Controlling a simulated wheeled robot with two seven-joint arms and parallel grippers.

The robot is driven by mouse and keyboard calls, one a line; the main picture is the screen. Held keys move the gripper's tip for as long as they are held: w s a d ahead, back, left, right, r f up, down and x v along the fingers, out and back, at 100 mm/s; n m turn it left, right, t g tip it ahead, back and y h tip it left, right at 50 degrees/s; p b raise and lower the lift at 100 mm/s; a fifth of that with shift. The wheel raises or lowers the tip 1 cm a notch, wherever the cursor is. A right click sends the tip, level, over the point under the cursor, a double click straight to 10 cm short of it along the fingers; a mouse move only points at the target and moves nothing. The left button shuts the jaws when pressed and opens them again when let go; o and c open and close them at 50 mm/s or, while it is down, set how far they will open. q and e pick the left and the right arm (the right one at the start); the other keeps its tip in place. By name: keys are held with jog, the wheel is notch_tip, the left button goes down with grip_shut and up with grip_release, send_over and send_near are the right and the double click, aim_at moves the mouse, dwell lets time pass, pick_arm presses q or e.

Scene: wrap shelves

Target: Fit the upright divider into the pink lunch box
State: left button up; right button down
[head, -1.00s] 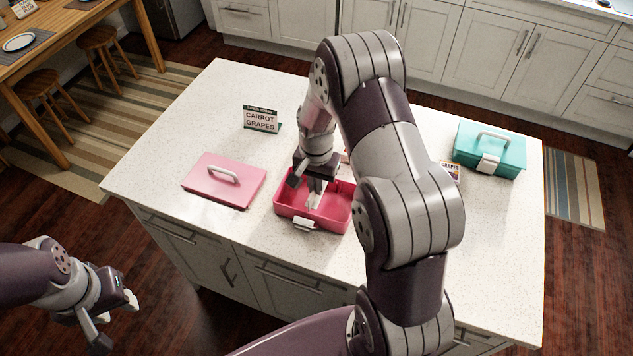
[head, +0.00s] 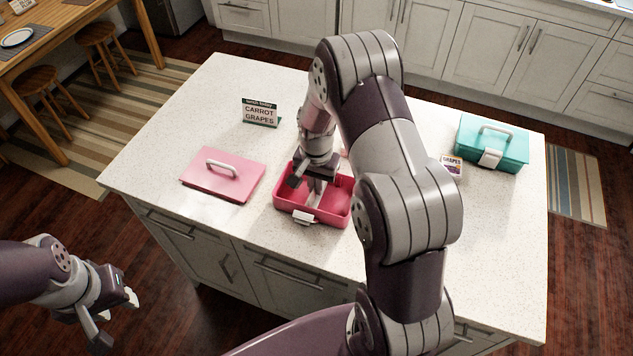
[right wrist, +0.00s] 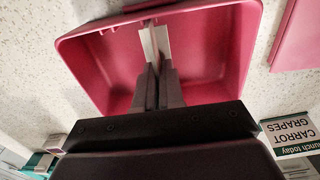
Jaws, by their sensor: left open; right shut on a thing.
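The open pink lunch box (head: 285,207) sits on the white counter with its white front latch facing me. My right gripper (head: 318,186) reaches down into it and is shut on the pale upright divider (head: 315,198). In the right wrist view the divider (right wrist: 155,45) stands between the fingertips (right wrist: 157,75), inside the lunch box (right wrist: 215,50), near the middle of its width. I cannot tell whether its lower edge touches the floor or sits in a slot. My left gripper (head: 120,318) is open and empty, away from the counter at the lower left.
The pink lid (head: 220,175) with a white handle lies left of the box. A sign reading "CARROT GRAPES" (head: 260,112) stands behind. A teal lunch box (head: 505,150) and a grapes package (head: 451,167) are at the right.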

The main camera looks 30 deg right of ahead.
jog(key=shift+f+b, duration=0.75)
jog(key=shift+f, duration=0.45)
jog(key=c, duration=1.2)
grip_release()
jog(key=shift+o, duration=0.2)
notch_tip(320, 180, up, 13)
jog(key=shift+f+b, duration=0.1)
jog(key=shift+b, duration=0.8)
